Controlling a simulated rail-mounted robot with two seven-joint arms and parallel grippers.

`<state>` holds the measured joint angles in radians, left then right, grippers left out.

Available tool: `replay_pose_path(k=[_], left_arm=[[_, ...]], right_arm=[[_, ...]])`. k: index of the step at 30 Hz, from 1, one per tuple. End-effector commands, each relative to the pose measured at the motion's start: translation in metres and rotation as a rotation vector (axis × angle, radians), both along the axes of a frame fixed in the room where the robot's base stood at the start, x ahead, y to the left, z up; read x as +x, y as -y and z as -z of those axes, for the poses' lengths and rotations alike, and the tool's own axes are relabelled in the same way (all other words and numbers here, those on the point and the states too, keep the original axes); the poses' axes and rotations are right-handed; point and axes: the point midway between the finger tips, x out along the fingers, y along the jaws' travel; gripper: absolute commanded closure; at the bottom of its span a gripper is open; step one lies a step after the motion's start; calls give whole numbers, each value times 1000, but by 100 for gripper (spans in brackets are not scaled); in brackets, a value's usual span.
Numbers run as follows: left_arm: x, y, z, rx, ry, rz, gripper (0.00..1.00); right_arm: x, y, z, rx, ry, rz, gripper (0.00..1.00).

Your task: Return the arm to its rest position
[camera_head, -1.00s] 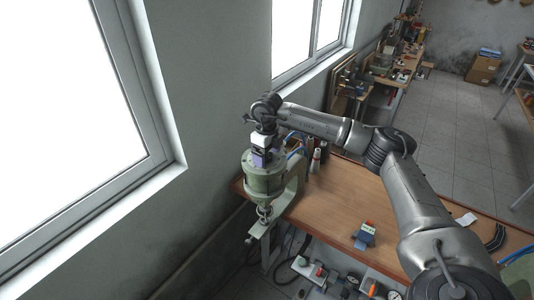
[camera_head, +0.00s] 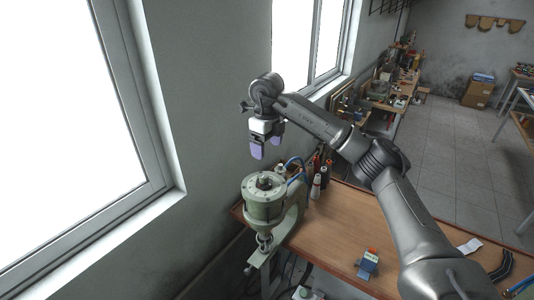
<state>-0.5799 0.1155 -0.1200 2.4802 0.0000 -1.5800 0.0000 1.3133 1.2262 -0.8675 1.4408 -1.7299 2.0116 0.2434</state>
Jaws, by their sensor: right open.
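My right arm reaches in from the lower right of the head view. Its gripper (camera_head: 266,146) hangs fingers down, open and empty, with two purple finger pads. It is above the green pneumatic press (camera_head: 263,198), with a clear gap between the fingertips and the round top of the press. The press stands upright at the left end of the wooden bench (camera_head: 345,225). My left gripper is not in view.
Several bottles (camera_head: 316,186) stand on the bench just behind the press. The wall and windows are close on the left. The middle of the bench is clear.

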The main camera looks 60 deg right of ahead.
Motion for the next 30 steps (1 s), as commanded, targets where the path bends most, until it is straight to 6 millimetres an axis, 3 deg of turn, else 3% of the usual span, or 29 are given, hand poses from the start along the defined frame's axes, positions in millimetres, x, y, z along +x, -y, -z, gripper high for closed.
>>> replay_pose_path(k=[27, 30], left_arm=[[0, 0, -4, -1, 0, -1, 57], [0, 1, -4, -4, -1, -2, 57]], right_arm=[[0, 0, -7, 1, 1, -12, 19], [11, -2, -7, 10, 66, -24, 19]])
